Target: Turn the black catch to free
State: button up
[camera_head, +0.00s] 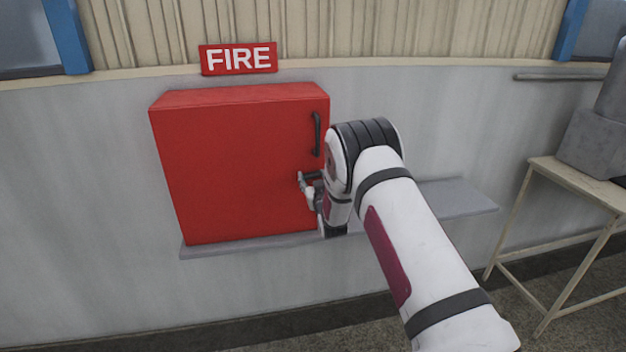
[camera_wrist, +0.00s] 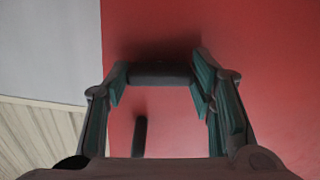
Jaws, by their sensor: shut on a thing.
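The black catch (camera_head: 314,175) is on the front of the red cabinet (camera_head: 235,165), low near its right edge and below the door handle. In the wrist view the catch (camera_wrist: 160,73) is a dark bar lying across between the two teal finger pads, against the red door. My gripper (camera_head: 306,184) is at the catch and shut on it, one finger at each end of the bar; it also shows in the wrist view (camera_wrist: 160,82). The cabinet door looks closed. My wrist hides part of the cabinet's lower right edge.
A black door handle (camera_head: 317,134) stands upright above the catch, close to my gripper; it also shows in the wrist view (camera_wrist: 139,137). A grey ledge (camera_head: 455,197) runs under the cabinet. A FIRE sign (camera_head: 238,58) hangs above. A table (camera_head: 580,185) stands at the right.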

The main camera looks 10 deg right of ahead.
jog(key=n, duration=0.4)
jog(key=shift+a+n, duration=0.1)
jog(key=shift+n, duration=0.2)
jog(key=n+b, duration=0.1)
jog(key=n, duration=0.2)
jog(key=shift+n, duration=0.4)
jog(key=n, duration=0.4)
jog(key=shift+n+b, duration=0.4)
jog(key=shift+n, duration=1.7)
jog(key=o, duration=1.2)
jog(key=shift+c, duration=0.2)
